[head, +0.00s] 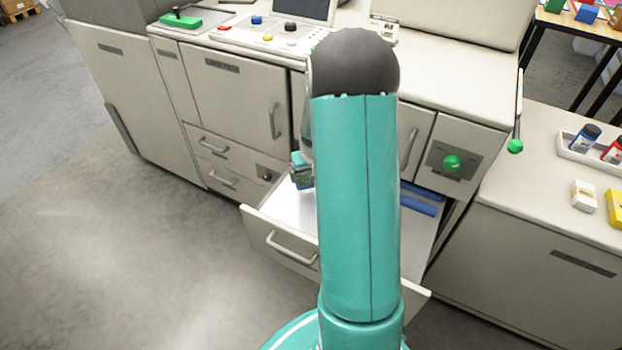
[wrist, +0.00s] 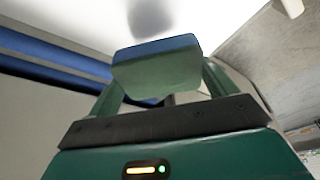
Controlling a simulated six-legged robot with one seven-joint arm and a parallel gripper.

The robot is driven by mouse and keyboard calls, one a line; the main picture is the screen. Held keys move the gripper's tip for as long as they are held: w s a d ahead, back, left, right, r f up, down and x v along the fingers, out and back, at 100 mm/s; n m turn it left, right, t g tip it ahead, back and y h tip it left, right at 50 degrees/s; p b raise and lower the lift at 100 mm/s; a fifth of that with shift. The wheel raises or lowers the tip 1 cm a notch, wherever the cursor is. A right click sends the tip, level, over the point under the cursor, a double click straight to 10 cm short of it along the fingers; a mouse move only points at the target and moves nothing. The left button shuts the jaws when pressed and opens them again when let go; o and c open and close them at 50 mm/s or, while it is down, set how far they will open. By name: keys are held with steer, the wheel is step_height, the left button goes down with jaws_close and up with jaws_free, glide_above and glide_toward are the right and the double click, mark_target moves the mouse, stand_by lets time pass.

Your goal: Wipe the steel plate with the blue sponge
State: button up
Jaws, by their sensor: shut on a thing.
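A sponge (wrist: 157,68) with a blue layer and a green layer is held between the two fingers of my gripper (wrist: 160,78) in the wrist view. In the head view my gripper (head: 301,172) shows small at the left of my arm, over the open drawer (head: 279,237). A bright, pale flat surface, which looks like the steel plate (wrist: 225,18), lies beyond the sponge, with a dark blurred reflection or shadow on it. The plate also shows in the drawer in the head view (head: 298,207). My arm hides part of the drawer. I cannot tell whether the sponge touches the plate.
Blue bars (head: 418,205) lie at the right inside the drawer. The drawer's front and side walls stand around the plate. A counter with a control panel (head: 272,37) is above and behind. A side counter (head: 560,215) at right carries small bottles and boxes. The floor at left is clear.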

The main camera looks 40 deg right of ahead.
steer(key=shift+r, duration=1.25)
